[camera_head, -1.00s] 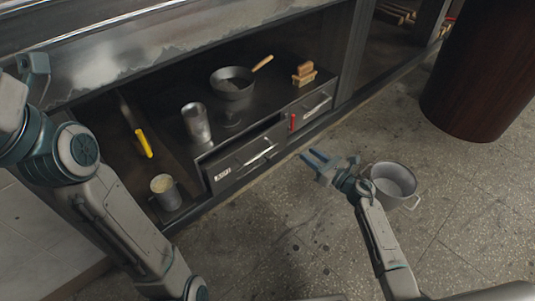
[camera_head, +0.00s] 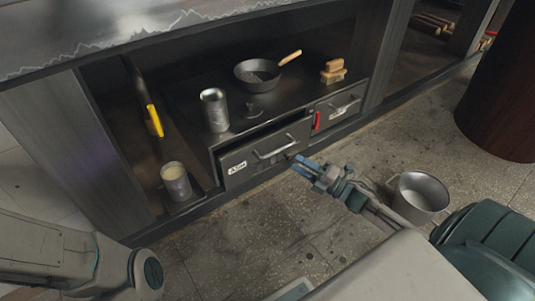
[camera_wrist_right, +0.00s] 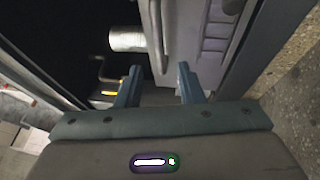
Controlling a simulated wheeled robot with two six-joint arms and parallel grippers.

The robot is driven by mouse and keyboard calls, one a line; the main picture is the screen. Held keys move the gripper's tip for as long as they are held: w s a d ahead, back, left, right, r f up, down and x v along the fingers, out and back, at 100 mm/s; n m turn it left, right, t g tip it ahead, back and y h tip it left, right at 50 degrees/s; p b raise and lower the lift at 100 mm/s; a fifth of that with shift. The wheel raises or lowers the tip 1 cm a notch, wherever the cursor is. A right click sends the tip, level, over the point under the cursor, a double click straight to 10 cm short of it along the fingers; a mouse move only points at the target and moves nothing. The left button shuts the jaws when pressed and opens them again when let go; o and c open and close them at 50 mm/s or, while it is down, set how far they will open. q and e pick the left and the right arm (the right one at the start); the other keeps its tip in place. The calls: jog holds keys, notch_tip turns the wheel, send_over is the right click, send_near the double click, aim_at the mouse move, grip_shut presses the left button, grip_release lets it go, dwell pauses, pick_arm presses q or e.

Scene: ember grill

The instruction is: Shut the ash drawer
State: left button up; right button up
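The ash drawer (camera_head: 240,178) has a dark grey front with a bar handle and a white "ASH" label. It stands a little open, with a dark gap above its front. My right gripper (camera_head: 300,166) is just in front of the right end of this drawer, near the handle (camera_head: 275,153). In the right wrist view my right gripper (camera_wrist_right: 158,85) has its two fingers apart with nothing between them. I cannot tell whether it touches the drawer. My left arm shows at the lower left, but its gripper is out of view.
A metal tumbler (camera_head: 213,110), a pan (camera_head: 257,74) and a wooden-backed brush (camera_head: 333,71) stand on the shelf above. A filled mug (camera_head: 176,182) is left of the drawer. A second drawer (camera_head: 340,107) is to the right. A pot (camera_head: 420,195) sits on the floor.

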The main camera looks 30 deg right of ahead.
aim_at(277, 151)
jog(key=b+x, duration=0.3)
jog(key=x, duration=0.6)
grip_shut()
